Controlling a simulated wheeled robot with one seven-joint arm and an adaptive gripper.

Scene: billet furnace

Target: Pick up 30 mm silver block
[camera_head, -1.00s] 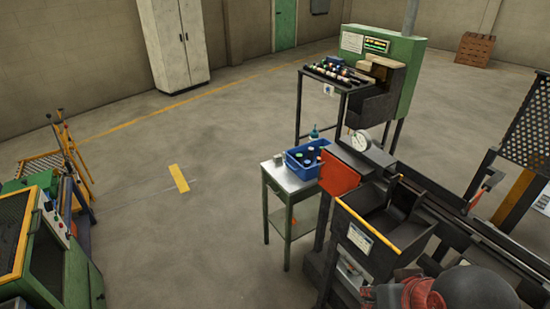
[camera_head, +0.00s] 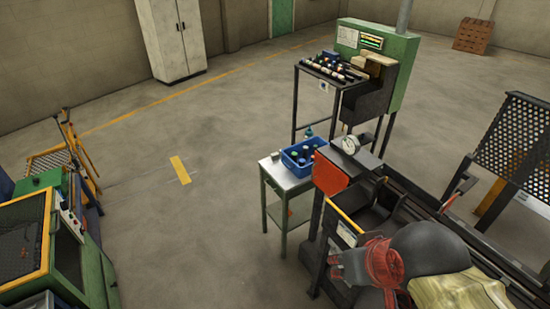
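A small grey block (camera_head: 276,156), which looks like the silver block, sits on the top of a small green-legged metal table (camera_head: 282,178), just left of a blue bin. Its size is too small to judge. My gripper (camera_head: 358,280) seems to be the dark and red end of my arm at the lower right, over the dark machine. It is apart from the block, to the right and nearer the camera. Its fingers are not clear, and I cannot tell whether it holds anything.
The blue bin (camera_head: 301,163) holds several dark cylinders. A dark machine with an orange-red panel (camera_head: 329,178) and a dial gauge (camera_head: 351,145) stands right of the table. A rack of bars (camera_head: 333,67) adjoins a green furnace (camera_head: 398,88) behind. The floor left of the table is clear.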

